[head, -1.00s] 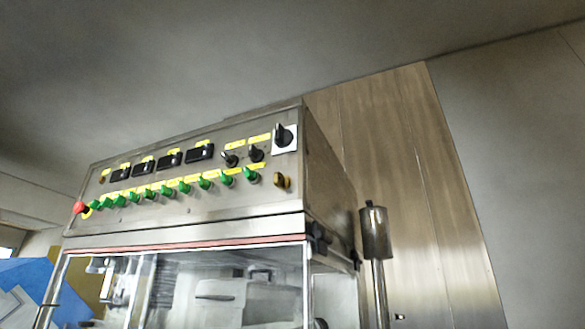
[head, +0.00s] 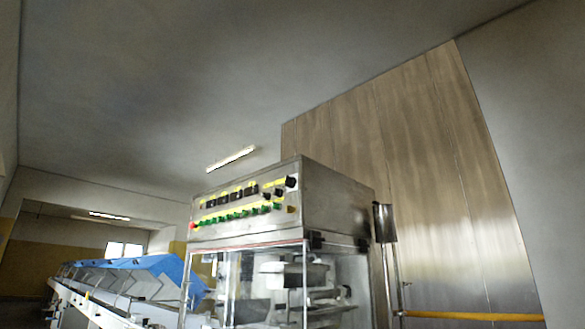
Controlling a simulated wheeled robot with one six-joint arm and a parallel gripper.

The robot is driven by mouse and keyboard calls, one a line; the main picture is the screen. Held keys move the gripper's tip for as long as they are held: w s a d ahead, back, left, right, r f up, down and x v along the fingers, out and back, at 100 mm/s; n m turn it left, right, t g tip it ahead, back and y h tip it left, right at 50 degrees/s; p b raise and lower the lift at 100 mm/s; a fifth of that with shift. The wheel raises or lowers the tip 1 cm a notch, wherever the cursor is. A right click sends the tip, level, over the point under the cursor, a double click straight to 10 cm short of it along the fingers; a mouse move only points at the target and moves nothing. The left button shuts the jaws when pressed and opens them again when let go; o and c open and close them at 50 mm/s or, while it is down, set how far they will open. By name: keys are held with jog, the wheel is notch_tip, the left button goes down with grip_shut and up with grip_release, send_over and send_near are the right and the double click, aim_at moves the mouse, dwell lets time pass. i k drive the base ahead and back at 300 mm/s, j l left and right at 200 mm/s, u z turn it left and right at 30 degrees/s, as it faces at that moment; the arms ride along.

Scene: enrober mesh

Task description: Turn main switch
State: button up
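The main switch (head: 291,182) appears to be the large black rotary knob on a white plate at the upper right corner of the control panel (head: 222,228). It is small in the head view, and the way its handle points cannot be told. The panel also carries two smaller black knobs, a row of green buttons (head: 240,214), dark displays and a red button (head: 193,226) at its left end. My gripper is not in the picture, and nothing is seen touching the panel.
Below the panel is a clear-walled enclosure (head: 262,285) with machinery inside. A metal post (head: 385,225) stands at its right, near a yellow rail (head: 470,316). A long conveyor line with blue covers (head: 150,268) runs back left. The space before the panel looks clear.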

aim_at(290, 182)
jog(key=k+l, duration=0.1)
jog(key=i+j+u, duration=0.1)
jog(key=i, duration=0.5)
jog(key=i+j, duration=0.15)
jog(key=i, duration=0.45)
jog(key=u, duration=0.05)
